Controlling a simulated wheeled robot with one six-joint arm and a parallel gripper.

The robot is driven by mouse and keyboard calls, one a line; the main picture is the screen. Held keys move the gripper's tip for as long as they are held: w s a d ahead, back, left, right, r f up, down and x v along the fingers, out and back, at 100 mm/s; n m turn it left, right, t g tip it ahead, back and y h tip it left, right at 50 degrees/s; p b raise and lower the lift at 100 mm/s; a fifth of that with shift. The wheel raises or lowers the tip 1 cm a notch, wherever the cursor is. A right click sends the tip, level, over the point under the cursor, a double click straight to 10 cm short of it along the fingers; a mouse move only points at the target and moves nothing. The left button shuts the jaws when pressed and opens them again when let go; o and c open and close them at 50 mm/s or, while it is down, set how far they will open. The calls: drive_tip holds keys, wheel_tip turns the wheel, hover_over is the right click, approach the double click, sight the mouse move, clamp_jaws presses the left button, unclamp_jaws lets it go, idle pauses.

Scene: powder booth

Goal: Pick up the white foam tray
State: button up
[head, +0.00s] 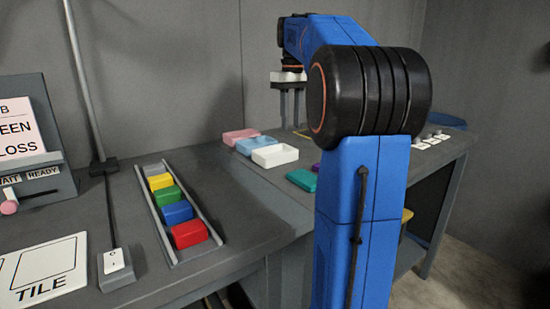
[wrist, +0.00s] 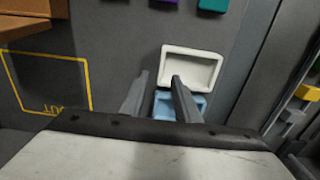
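The white foam tray (head: 275,156) is a shallow open rectangular tray, lying on the grey bench in front of a light blue tray. In the wrist view the white tray (wrist: 193,52) is upper right of centre, and its inside looks empty. My gripper (head: 289,122) hangs fingers down above the bench, above and behind the white tray in the head view. In the wrist view my gripper (wrist: 158,76) has its fingers apart with nothing between them. The right finger overlaps the white tray's lower left corner in the picture; the gripper appears above it, not touching.
A light blue tray (head: 257,145) lies next to the white one, with a pink tray (head: 240,136) beyond. Teal (head: 302,180) and purple pieces lie to the right. A rack (head: 172,225) of coloured blocks stands left. A yellow outlined area (wrist: 48,82) and brown box (wrist: 28,28) show in the wrist view.

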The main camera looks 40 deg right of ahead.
sight(290, 147)
drive_tip(key=shift+a+f, duration=0.15)
drive_tip(key=shift+f, duration=3.55)
clamp_jaws()
